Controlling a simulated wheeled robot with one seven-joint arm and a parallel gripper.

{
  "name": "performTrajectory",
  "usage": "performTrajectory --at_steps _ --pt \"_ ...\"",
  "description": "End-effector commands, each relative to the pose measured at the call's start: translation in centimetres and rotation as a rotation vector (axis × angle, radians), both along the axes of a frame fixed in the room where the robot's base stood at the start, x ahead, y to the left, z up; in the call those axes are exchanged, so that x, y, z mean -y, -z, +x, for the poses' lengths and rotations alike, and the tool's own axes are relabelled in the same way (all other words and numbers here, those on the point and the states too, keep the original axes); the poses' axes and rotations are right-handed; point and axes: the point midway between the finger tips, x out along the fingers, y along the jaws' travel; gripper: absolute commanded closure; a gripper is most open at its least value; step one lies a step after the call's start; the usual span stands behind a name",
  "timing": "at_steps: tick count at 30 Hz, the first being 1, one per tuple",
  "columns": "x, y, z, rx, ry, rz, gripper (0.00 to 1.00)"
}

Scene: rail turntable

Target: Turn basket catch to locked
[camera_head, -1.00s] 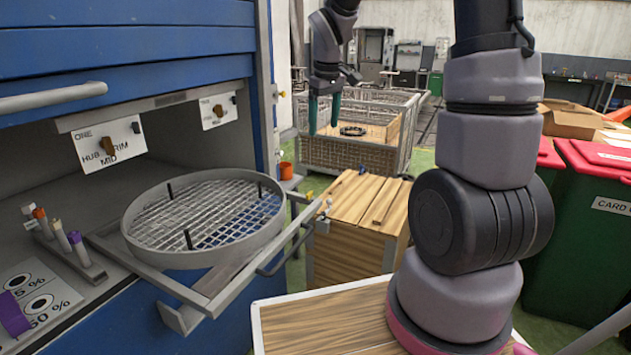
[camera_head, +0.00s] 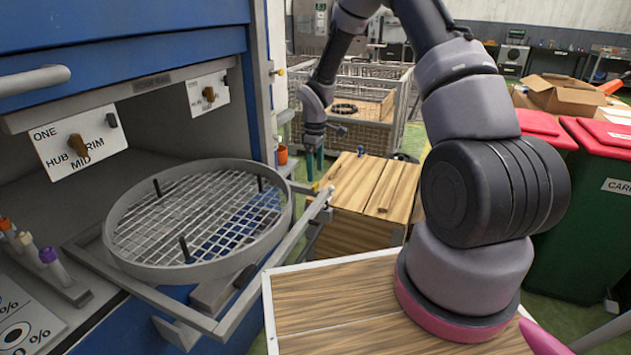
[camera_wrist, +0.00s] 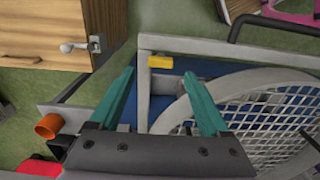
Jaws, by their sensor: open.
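A round mesh basket (camera_head: 200,220) sits in a grey pull-out frame (camera_head: 255,282) in front of the blue cabinet. In the wrist view the basket (camera_wrist: 270,120) is at the right. A small yellow piece (camera_wrist: 160,62) on the frame's corner looks like the catch; whether it is locked I cannot tell. My gripper (camera_wrist: 158,76) is open and empty, its green fingers pointing to either side of the yellow piece, apparently above it and not clearly touching. In the head view my gripper (camera_head: 315,163) hangs by the frame's far right corner, where the yellow piece is small and partly hidden.
An orange cup (camera_wrist: 48,126) is at lower left there. A wire crate (camera_head: 350,125) stands behind. Bins (camera_head: 600,190) stand at right.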

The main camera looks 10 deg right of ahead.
Motion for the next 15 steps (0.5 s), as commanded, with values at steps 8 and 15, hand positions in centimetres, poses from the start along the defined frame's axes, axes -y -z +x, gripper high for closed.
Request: performTrajectory --at_steps 8,15 --pt "0.0 4.1 0.0 0.0 -0.001 0.0 0.2" --pt "0.0 4.8 0.0 0.001 0.001 0.0 0.2"
